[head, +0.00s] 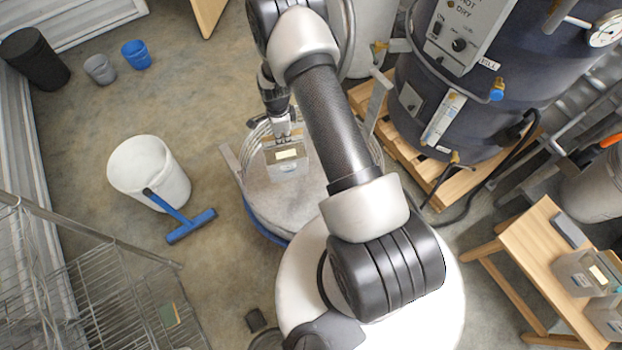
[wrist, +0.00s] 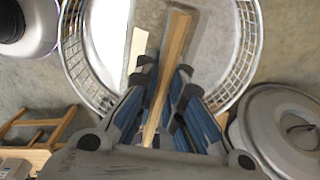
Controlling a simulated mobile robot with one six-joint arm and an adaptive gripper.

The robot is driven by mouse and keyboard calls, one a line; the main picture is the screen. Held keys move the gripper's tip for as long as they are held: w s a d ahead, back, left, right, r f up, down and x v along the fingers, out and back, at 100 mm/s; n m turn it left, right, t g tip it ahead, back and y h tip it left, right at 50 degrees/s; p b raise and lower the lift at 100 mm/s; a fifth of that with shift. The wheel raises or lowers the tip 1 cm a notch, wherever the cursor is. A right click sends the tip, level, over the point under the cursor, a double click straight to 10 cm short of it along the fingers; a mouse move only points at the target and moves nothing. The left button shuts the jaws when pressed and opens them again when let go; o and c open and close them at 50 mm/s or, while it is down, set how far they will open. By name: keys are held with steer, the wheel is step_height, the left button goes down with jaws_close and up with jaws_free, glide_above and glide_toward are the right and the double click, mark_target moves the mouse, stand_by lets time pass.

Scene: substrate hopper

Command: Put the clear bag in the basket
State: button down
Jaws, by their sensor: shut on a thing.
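My gripper (head: 284,131) is shut on the clear bag (head: 287,172), which hangs below it with a pale label on its side. In the wrist view my gripper's blue-padded fingers (wrist: 168,110) close on the bag's brownish top fold (wrist: 176,45). The round wire basket (wrist: 75,55) shows around the bag in the wrist view, its rim circling the bag on the left and right. In the head view, the basket (head: 254,134) is partly hidden behind my arm and the bag. I cannot tell whether the bag touches the basket floor.
A large dark steel vessel (head: 485,60) stands on a wooden pallet at right. A wooden stool (head: 545,235) carries other clear containers or bags. A white bucket (head: 140,165) and blue squeegee (head: 190,228) are left, near a wire shelf (head: 80,290).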

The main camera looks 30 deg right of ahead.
steer(key=shift+w+d+f+m, duration=0.1)
steer(key=shift+d+f+m, duration=0.05)
steer(key=shift+f+m, duration=0.2)
step_height(320, 180, down, 20)
steer(key=b, duration=0.6)
steer(key=shift+f, duration=0.2)
steer(key=shift+f+b, duration=0.15)
steer(key=shift+b, duration=0.25)
steer(key=c, duration=1.7)
jaws_free()
